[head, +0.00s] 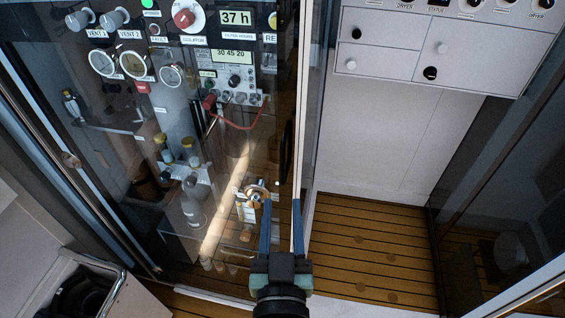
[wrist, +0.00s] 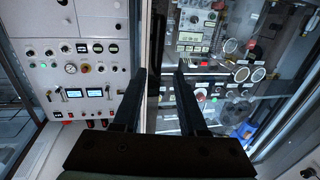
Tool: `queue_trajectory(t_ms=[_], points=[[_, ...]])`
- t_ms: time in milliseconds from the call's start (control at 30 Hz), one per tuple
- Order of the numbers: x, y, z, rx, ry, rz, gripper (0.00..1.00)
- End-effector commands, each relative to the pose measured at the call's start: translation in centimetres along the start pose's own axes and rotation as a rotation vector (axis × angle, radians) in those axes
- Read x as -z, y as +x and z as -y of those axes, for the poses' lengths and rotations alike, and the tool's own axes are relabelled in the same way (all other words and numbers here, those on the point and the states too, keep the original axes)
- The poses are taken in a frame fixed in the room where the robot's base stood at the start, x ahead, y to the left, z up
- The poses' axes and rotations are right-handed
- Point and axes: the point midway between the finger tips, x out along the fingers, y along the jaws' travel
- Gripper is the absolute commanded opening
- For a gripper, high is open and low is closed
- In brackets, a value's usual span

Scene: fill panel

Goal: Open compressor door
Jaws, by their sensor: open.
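The compressor door looks to be the large glass door (head: 130,210) on the left in the head view, apparently closed over a panel of gauges and valves. A dark, narrow upright piece, perhaps its handle (head: 287,150), shows near its right edge. My gripper (head: 282,203) is open, with its two blue-looking fingers pointing at the door's right edge, below that dark piece. In the wrist view my gripper (wrist: 161,72) has the upright door edge region between its dark fingers. I cannot tell whether a finger touches the door.
A white cabinet (head: 385,130) with drawers and knobs stands to the right. The slatted wooden floor (head: 365,250) in front of it is clear. Another glass pane (head: 505,190) stands at far right. A metal rail (head: 100,265) is at lower left.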

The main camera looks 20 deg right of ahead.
Motion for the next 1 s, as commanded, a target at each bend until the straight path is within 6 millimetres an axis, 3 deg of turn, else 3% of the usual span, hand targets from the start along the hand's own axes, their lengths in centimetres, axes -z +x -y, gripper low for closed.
queue_trajectory(t_ms=[300, 500, 700, 1000], points=[[0.3, 5.6, -0.1, -0.001, -0.002, -0.002, 0.42], [0.1, 8.2, 0.0, 0.000, -0.002, -0.001, 0.42], [0.1, 9.3, -0.1, 0.000, -0.001, 0.000, 0.42], [0.1, 9.4, 0.0, 0.000, -0.001, 0.000, 0.42]])
